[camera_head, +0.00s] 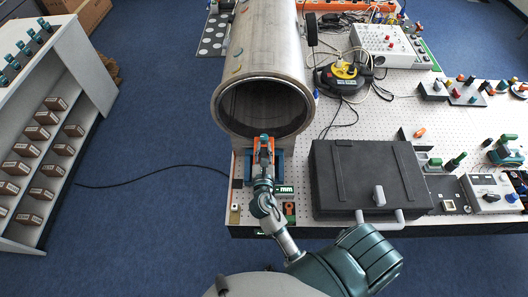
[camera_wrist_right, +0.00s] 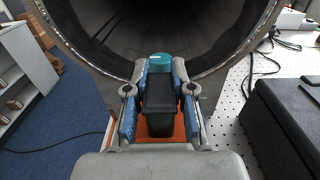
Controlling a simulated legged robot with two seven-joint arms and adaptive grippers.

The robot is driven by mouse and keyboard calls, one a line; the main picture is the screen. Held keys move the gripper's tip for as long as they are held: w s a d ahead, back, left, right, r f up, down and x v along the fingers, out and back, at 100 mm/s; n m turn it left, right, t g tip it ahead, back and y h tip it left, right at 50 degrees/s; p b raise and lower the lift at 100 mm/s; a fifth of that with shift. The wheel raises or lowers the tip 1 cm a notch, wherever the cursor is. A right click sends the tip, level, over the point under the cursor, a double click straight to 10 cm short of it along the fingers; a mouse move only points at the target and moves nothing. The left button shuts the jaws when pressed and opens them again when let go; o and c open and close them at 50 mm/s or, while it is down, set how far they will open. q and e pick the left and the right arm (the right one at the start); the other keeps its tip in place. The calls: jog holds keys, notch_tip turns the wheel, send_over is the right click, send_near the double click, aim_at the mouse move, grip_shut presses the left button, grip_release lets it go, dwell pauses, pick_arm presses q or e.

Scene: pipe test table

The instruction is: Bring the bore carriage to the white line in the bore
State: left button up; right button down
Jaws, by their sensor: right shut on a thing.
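The wide metal pipe (camera_head: 265,40) lies lengthwise with its open mouth facing me. Its dark bore (camera_head: 262,108) also fills the top of the right wrist view (camera_wrist_right: 155,35). My right gripper (camera_head: 265,148) is at the lower rim of the mouth. In the right wrist view its blue-padded fingers (camera_wrist_right: 158,84) are shut on a dark block with a teal end (camera_wrist_right: 160,112), which appears to be the bore carriage. The teal end points into the bore. I cannot make out the white line. My left gripper is not in view.
An orange piece (camera_wrist_right: 178,128) lies beneath the held block. A black case (camera_head: 362,178) stands right of the pipe mouth on the perforated table (camera_head: 375,120). Cables and a black-yellow reel (camera_head: 342,75) lie behind it. A shelf with boxes (camera_head: 75,85) stands at left beyond open floor.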

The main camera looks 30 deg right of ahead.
aim_at(261, 138)
jog(key=shift+w+d+r, duration=0.15)
jog(key=shift+w+d, duration=0.1)
jog(key=shift+w, duration=1)
jog(key=shift+w+d+r, duration=0.1)
jog(key=shift+w+d, duration=0.2)
jog(key=shift+w, duration=0.35)
jog(key=shift+w+d, duration=0.2)
jog(key=shift+w, duration=0.1)
jog(key=shift+x, duration=4.1)
jog(key=shift+d+x, duration=0.15)
jog(key=shift+x, duration=1.05)
jog(key=shift+d+x, duration=0.2)
jog(key=shift+x, duration=2.5)
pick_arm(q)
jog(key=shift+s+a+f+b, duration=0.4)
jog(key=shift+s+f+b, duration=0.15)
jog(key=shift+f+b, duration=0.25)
pick_arm(e)
jog(key=shift+s+f, duration=0.1)
jog(key=shift+f, duration=0.8)
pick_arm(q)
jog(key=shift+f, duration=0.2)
pick_arm(e)
jog(key=shift+f, duration=0.3)
